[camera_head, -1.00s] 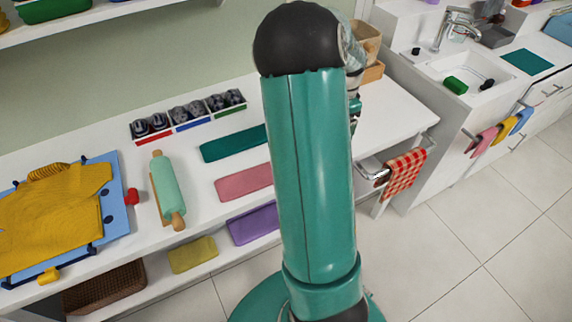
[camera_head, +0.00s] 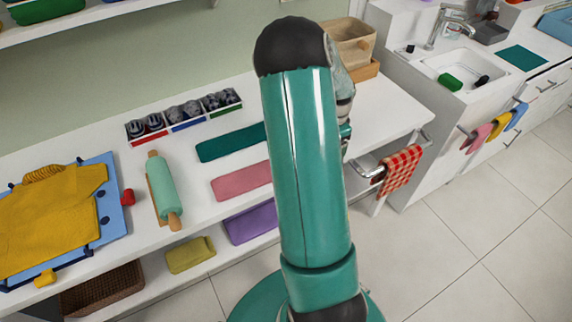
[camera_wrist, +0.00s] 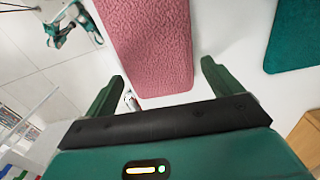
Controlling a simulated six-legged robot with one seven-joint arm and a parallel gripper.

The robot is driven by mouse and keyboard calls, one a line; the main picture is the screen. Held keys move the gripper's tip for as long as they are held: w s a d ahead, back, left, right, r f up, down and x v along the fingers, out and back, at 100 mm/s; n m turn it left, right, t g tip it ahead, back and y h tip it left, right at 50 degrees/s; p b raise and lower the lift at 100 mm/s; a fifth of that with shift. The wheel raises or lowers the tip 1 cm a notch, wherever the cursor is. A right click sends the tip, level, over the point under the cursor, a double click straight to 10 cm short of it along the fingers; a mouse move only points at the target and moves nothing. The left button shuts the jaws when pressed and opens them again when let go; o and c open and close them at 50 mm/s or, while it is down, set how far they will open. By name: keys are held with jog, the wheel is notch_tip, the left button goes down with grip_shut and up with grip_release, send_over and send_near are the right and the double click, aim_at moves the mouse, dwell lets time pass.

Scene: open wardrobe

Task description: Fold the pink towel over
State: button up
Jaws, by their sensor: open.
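The pink towel (camera_head: 242,181) lies flat on the white counter in the head view, with its right end hidden behind my arm. In the wrist view the pink towel (camera_wrist: 150,45) is a long textured strip running up out of the picture. My gripper (camera_wrist: 162,72) is open, its two green fingers spread apart and pointing at the towel's near end. In the head view my arm hides the gripper.
A teal towel (camera_head: 230,142) lies beside the pink one. A rolling pin (camera_head: 163,190), a sectioned tray (camera_head: 160,136) and a yellow garment on a blue board (camera_head: 117,208) are to the left. A purple cloth (camera_head: 250,223) lies below the counter. A checked cloth (camera_head: 402,170) hangs at the right.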

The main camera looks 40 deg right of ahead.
jog(key=shift+f, duration=0.2)
dwell(0.3)
jog(key=c, duration=0.5)
